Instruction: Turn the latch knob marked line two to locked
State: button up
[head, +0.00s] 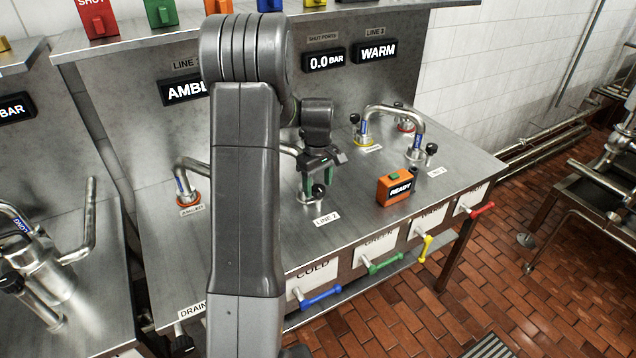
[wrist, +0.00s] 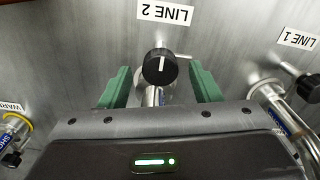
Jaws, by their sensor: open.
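The black latch knob (wrist: 160,68) of line two is in the middle of the wrist view, with a white mark running up and down in the picture. The label LINE 2 (wrist: 165,13) is just beyond it, upside down there. The knob (head: 318,190) also shows in the head view behind the LINE 2 label (head: 327,219). My gripper (head: 317,182) is open above the steel bench, its green fingers on either side of the knob. In the wrist view, gaps show between the knob and both fingers (wrist: 160,85). Locked markings cannot be made out.
A bent pipe (head: 395,112) stands at the right, another (head: 180,176) at the left. An orange box reading READY (head: 396,187) sits right of the knob. Coloured valve handles (head: 321,296) line the front edge. LINE 1's knob (wrist: 307,88) is at the wrist view's right.

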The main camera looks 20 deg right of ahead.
jog(key=shift+f, duration=0.3)
jog(key=c, duration=1)
